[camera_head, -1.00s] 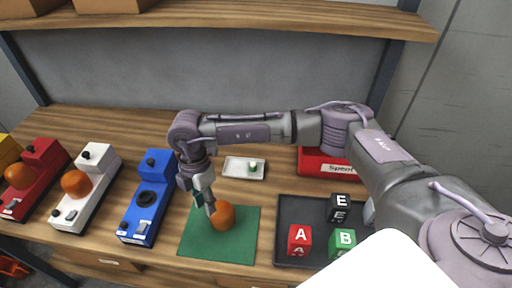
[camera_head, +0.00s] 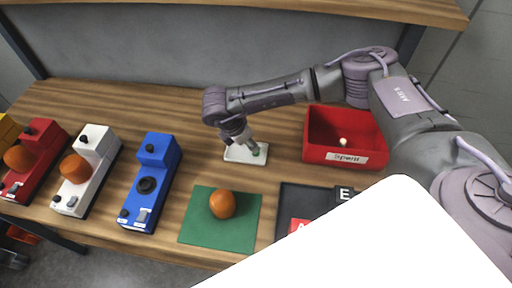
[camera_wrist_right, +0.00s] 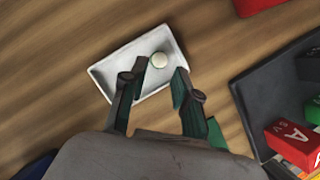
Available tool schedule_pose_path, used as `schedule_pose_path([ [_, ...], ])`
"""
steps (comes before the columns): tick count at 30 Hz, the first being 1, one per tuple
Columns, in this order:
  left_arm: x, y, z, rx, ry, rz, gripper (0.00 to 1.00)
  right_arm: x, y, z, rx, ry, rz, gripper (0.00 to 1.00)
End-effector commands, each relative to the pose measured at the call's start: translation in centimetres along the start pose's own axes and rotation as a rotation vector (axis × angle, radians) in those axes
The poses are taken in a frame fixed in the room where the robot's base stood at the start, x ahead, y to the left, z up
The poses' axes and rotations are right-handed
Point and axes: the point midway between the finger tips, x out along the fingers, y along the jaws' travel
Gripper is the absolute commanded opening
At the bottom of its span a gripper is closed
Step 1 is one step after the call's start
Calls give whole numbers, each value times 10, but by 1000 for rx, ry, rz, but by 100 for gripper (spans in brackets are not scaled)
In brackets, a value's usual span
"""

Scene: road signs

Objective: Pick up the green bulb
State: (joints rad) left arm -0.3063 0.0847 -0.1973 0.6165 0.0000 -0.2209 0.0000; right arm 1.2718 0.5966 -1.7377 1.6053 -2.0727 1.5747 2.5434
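The green bulb (camera_head: 258,153) stands in the small white tray (camera_head: 231,154) at the middle of the table; my right gripper partly covers it in the head view. In the right wrist view only its pale round top (camera_wrist_right: 159,60) shows, near the far right side of the tray (camera_wrist_right: 110,72). My right gripper (camera_head: 252,149) is just above the tray. In the right wrist view its fingers (camera_wrist_right: 157,84) are apart and empty, with the bulb slightly beyond the gap between the tips. My left gripper is not in view.
A red bin (camera_head: 318,152) with a small pale bulb inside stands right of the tray. A dark tray (camera_head: 287,203) with letter cubes, a green mat (camera_head: 206,232) with an orange ball (camera_head: 222,205), and a blue box (camera_head: 150,183) are nearby. A shelf (camera_head: 240,10) runs above.

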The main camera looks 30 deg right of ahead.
Motion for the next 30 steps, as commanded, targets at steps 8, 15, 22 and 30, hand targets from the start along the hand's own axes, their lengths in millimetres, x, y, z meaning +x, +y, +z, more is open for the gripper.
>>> schedule_pose_path([
  [8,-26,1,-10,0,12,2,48,32,1,5,-2,-1,-3,30],
  [15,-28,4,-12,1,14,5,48,52,1,3,-2,2,0,30],
  [22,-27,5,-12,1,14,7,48,52,1,3,-2,2,0,19],
  [30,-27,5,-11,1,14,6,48,52,1,3,-1,2,0,5],
])
